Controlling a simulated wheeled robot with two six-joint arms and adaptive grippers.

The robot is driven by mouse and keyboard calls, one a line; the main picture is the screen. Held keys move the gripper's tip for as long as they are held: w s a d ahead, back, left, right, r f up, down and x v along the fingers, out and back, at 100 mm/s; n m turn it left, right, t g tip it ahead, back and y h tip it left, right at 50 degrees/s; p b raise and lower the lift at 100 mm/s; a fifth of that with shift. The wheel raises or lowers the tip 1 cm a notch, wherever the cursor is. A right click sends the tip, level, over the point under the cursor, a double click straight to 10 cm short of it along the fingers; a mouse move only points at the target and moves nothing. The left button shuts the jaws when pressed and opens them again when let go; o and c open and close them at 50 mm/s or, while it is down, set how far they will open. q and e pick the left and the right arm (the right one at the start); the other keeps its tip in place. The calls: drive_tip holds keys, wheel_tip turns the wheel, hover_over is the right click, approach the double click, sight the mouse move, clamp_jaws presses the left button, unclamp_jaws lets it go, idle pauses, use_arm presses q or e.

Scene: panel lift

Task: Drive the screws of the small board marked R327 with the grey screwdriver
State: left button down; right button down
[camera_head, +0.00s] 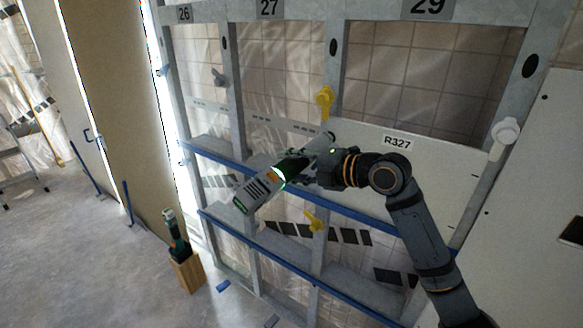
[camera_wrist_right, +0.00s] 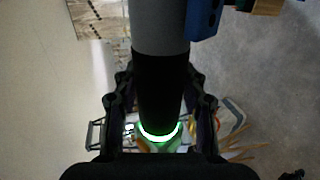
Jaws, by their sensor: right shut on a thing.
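The small board marked R327 (camera_head: 440,172) is a pale panel set in the metal frame in the head view, with its label near the upper edge. My right gripper (camera_head: 303,168) is in front of the board's left end, shut on the grey screwdriver (camera_head: 256,194). The screwdriver has a grey body, a dark grip and a lit green ring, and lies slanted across the frame. In the right wrist view, my right gripper (camera_wrist_right: 160,105) has a finger on each side of the dark grip (camera_wrist_right: 160,85). Screw heads and the driver's tip cannot be made out. My left gripper is out of view.
A second, dark teal-topped tool (camera_head: 176,234) stands in a wooden block (camera_head: 188,272) on the floor at the left. Yellow clamps (camera_head: 324,101) and blue rails (camera_head: 290,185) are on the frame near my right gripper. The floor at left is mostly clear.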

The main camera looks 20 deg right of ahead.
sight(292, 172)
drive_tip(key=shift+w+d+r, duration=0.25)
drive_tip(key=shift+w+d, duration=0.15)
drive_tip(key=shift+d, duration=0.05)
idle(2.2)
idle(0.9)
drive_tip(key=shift+s+a+f, duration=0.1)
drive_tip(key=shift+s+a, duration=0.6)
drive_tip(key=shift+a, duration=0.15)
drive_tip(key=shift+s+a, duration=0.65)
drive_tip(key=shift+a, duration=0.2)
